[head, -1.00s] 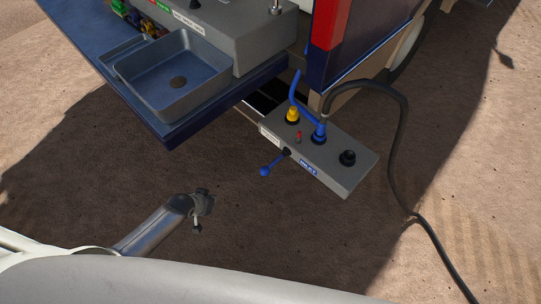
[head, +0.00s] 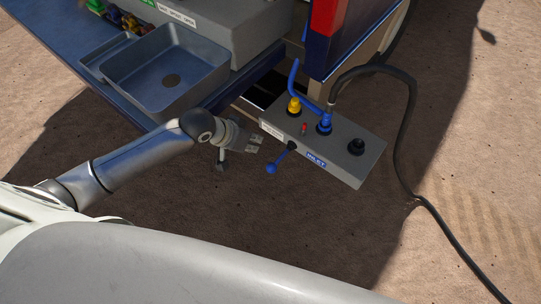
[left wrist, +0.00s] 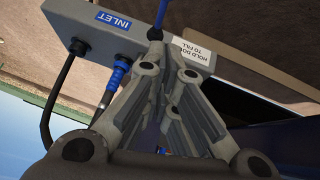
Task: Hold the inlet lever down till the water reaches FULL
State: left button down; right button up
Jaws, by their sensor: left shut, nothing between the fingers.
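The grey inlet box (head: 335,150) sits beside the vehicle's corner, with a blue INLET label (head: 316,160). The inlet lever (head: 271,168) sticks out from its front side toward the lower left and ends in a blue ball. My left gripper (head: 257,144) is shut and empty, just left of the box and slightly above the lever ball in the picture; I see no clear contact. In the left wrist view, the box (left wrist: 85,28) lies beyond my closed fingers (left wrist: 170,60), with part of the blue lever (left wrist: 161,12) above them. No water level or FULL mark shows. My right gripper is out of view.
A black hose (head: 407,130) runs from the box's blue fitting (head: 324,124) to the sandy ground. A grey sink (head: 165,70) on a blue shelf stands above my left arm. Open ground lies in front of and right of the box.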

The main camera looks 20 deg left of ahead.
pick_arm(q)
send_near(281, 157)
jog(key=w, duration=0.2)
jog(key=shift+s+d+f, duration=0.1)
jog(key=shift+s+f, duration=0.15)
jog(key=shift+f, duration=0.35)
jog(key=shift+s+d+f, duration=0.15)
jog(key=shift+s+f, duration=0.1)
jog(key=shift+f, duration=0.4)
jog(key=shift+s+f, duration=0.1)
jog(key=shift+f, duration=0.3)
jog(key=shift+s+f, duration=0.1)
